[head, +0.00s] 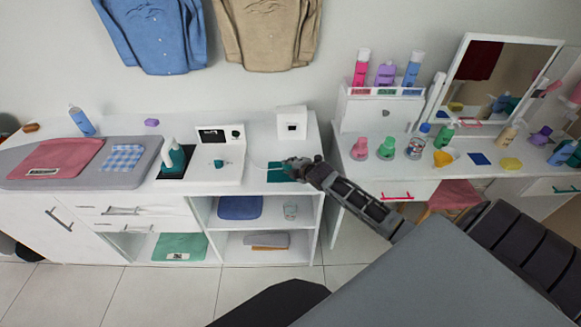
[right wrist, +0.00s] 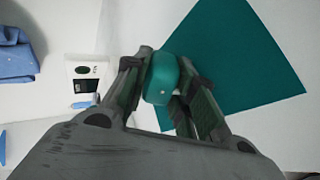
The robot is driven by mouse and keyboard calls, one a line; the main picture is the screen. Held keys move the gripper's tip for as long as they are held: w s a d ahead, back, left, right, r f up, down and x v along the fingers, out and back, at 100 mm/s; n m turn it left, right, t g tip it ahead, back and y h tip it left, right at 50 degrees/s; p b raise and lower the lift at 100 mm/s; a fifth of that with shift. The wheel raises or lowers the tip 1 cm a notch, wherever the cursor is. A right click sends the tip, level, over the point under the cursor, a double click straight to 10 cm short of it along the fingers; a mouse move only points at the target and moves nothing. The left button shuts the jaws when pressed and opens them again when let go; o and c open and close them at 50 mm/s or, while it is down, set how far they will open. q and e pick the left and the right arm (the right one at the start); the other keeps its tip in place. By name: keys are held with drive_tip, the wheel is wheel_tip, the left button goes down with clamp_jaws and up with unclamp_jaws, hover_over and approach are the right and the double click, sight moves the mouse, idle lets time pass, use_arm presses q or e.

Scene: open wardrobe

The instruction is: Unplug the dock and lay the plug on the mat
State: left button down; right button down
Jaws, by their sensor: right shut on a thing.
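My right gripper (head: 297,165) is shut on a teal plug (right wrist: 161,77), clear between the fingers in the right wrist view. In the head view the plug is mostly hidden by the gripper. The teal mat (head: 274,175) lies on the right part of the white counter, partly covered by the gripper. It also shows in the right wrist view (right wrist: 245,65), behind the plug. I cannot tell whether the plug touches it. The white dock (head: 225,170), with a dark panel, stands left of the mat. A thin pale cord lies between them. My left gripper is not in view.
A white box (head: 291,122) stands at the counter's back, behind the mat. A teal iron (head: 172,158) and a grey ironing board (head: 120,178) with folded cloths are further left. A vanity with bottles and a mirror (head: 500,80) stands to the right, past a gap.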

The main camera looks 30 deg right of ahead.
drive_tip(key=shift+f, duration=0.1)
idle(0.3)
drive_tip(key=c, duration=1.1)
unclamp_jaws()
drive_tip(key=o, duration=0.3)
drive_tip(key=shift+f, duration=0.1)
drive_tip(key=shift+s, duration=0.1)
